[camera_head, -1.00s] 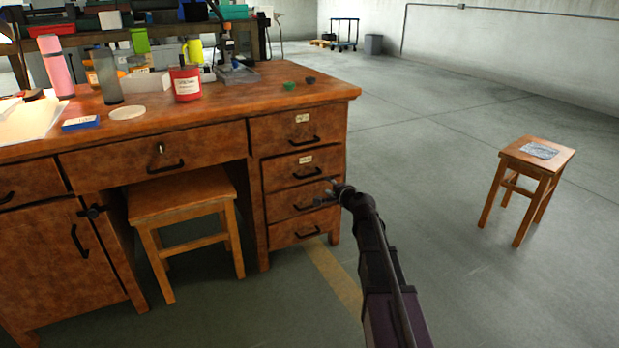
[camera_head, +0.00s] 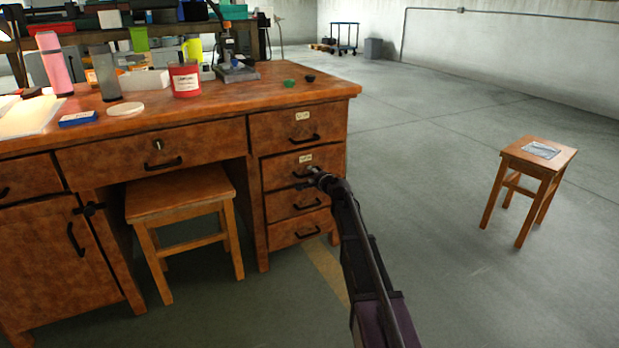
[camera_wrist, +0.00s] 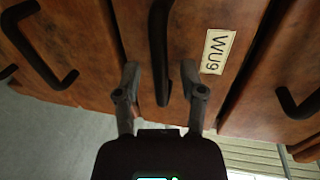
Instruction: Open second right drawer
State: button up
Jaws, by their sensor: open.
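The second right drawer (camera_head: 277,176) of the wooden desk is shut, with a small label on its front. Its black handle is mostly hidden by my gripper in the head view. My gripper (camera_head: 308,176) is at this drawer's front. In the wrist view, my gripper (camera_wrist: 160,72) is open, with one finger on each side of the black handle (camera_wrist: 159,40). The handle lies between the fingers in the picture; I cannot tell whether they touch it. The drawer's label (camera_wrist: 217,51) is to the right of the handle.
The top right drawer (camera_head: 275,131) and the lower drawers (camera_head: 285,203) are shut. A stool (camera_head: 180,196) stands under the desk. Another stool (camera_head: 520,160) stands to the right. Bottles and a red jar (camera_head: 185,80) are on the desktop. The floor between is clear.

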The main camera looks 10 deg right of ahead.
jog(key=shift+w+a, duration=0.1)
jog(key=shift+w, duration=0.2)
